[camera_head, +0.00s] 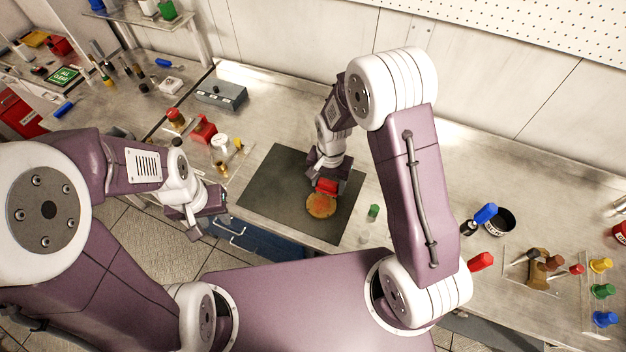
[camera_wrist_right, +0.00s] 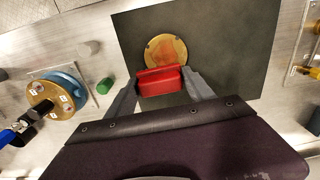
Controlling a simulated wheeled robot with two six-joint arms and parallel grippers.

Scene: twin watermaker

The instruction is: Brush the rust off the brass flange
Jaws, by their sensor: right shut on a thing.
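The brass flange (camera_head: 321,206) is a round golden disc with reddish-brown rust patches, lying on a dark mat (camera_head: 268,196). The flange also shows in the right wrist view (camera_wrist_right: 166,50), with rust over much of its face. My right gripper (camera_head: 326,182) is shut on a red block-shaped brush (camera_wrist_right: 160,81), which is at the flange's near edge in the wrist view. Its bristles are hidden, and I cannot tell whether it touches the flange. My left gripper (camera_head: 200,222) hangs off the table's front edge, left of the mat, empty; its finger gap is unclear.
A green cylinder (camera_head: 373,212) stands right of the mat. A black cup (camera_head: 497,220), blue- and red-handled tools and coloured knobs are further right. A grey box (camera_head: 221,95) and red items stand at the left. The mat is otherwise clear.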

